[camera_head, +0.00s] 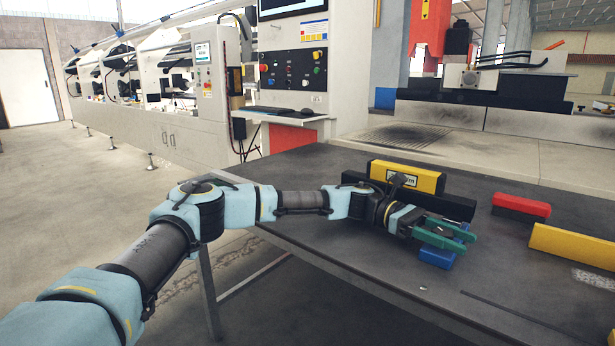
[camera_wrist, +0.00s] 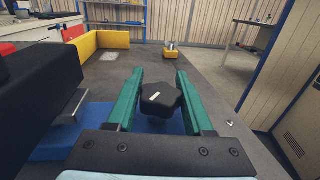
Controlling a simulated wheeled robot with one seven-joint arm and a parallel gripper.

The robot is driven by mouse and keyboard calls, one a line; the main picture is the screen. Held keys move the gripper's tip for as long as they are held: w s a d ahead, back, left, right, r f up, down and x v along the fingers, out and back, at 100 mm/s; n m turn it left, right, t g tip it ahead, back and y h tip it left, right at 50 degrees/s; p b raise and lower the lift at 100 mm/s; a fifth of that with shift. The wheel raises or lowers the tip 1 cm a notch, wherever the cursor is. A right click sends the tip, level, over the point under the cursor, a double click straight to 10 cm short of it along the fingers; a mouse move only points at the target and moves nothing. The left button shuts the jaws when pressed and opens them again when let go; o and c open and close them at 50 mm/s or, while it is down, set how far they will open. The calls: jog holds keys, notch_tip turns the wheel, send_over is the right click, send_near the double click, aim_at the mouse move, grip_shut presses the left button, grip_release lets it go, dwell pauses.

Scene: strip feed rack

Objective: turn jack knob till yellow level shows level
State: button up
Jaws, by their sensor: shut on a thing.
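The yellow level (camera_head: 425,180) rests along a long black bar (camera_head: 460,208) on the dark table. Its pale vial window faces the head camera, but the bubble is too small to read. My gripper (camera_head: 462,240) reaches in beside the bar, over a blue jack base (camera_head: 437,258). In the wrist view the black lobed jack knob (camera_wrist: 160,98) sits between the two green fingers of my gripper (camera_wrist: 160,88), which is shut on it. A light mark shows on top of the knob. The black bar (camera_wrist: 35,85) stands close on the left in that view.
A red block (camera_head: 521,205) and a long yellow bar (camera_head: 575,245) lie to the right on the table. A thin dark strip lies near the front edge. A yellow block with metal parts (camera_wrist: 172,50) stands farther along the table in the wrist view.

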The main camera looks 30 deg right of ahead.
jog(key=shift+f, duration=0.15)
dwell(0.3)
jog(key=o, duration=0.9)
